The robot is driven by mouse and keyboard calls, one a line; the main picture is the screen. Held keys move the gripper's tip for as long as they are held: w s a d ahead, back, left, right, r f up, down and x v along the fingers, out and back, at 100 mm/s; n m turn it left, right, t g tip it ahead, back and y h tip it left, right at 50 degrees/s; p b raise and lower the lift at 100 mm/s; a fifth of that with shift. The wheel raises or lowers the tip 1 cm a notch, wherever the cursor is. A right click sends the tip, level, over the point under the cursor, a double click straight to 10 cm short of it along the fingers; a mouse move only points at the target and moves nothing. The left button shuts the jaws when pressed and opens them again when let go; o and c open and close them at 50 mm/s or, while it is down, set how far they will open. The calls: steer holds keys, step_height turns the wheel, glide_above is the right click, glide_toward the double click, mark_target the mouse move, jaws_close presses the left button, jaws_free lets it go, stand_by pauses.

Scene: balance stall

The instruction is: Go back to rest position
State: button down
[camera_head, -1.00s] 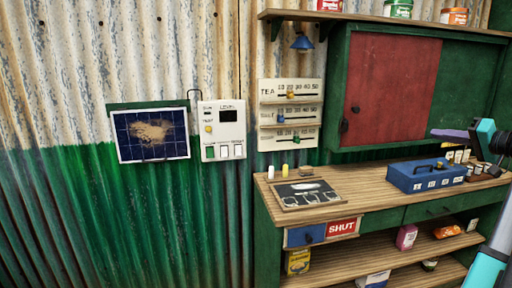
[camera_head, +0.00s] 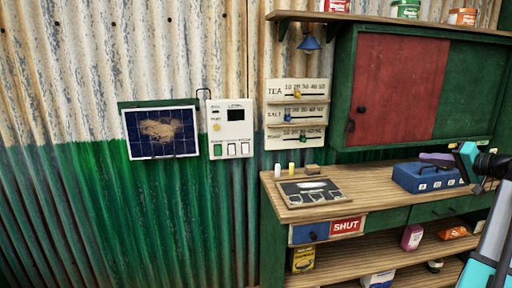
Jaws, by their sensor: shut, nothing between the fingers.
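My arm comes in at the right edge, with its teal and dark wrist above the counter.
The blue box (camera_head: 425,180) stands on the wooden counter (camera_head: 373,192), with a chalk slate (camera_head: 310,203) to its left. A red and green cupboard (camera_head: 395,90) hangs above. A dusty solar panel (camera_head: 160,146) and white switch box (camera_head: 230,128) are on the corrugated wall.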

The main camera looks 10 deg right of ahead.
steer(key=w+a+f+g+y, duration=0.1)
steer(key=w+a+f+g, duration=0.15)
steer(key=a+f, duration=0.8)
steer(key=w+a+f+n+g+y+p, duration=0.15)
steer(key=w+a+f, duration=0.35)
steer(key=f, duration=1.1)
steer(key=w+a+f+m+g, duration=0.1)
steer(key=w+a+f+g, duration=0.15)
steer(key=a+f, duration=0.9)
steer(key=s+a+f+n+g, duration=0.1)
steer(key=s+a+f+g, duration=0.3)
steer(key=a+f, duration=0.45)
steer(key=s+a+f+n+g, duration=0.2)
steer(key=s+a+f, duration=0.45)
steer(key=f, duration=0.35)
steer(key=s+a+f+n+g, duration=0.1)
steer(key=s+a+f+g, duration=0.3)
steer(key=a+f, duration=0.45)
steer(key=s+a+f+n+g+h+p, duration=0.1)
steer(key=s+f, duration=0.4)
steer(key=s, duration=0.7)
steer(key=s+a+f+n+g+h, duration=0.2)
steer(key=s+a+f+n+h, duration=0.1)
steer(key=s, duration=0.9)
steer(key=a+f+h, duration=0.1)
steer(key=a+f, duration=0.1)
steer(key=shift+a+g+p, duration=0.3)
steer(key=shift+g+p, duration=0.05)
steer(key=shift+p, duration=0.05)
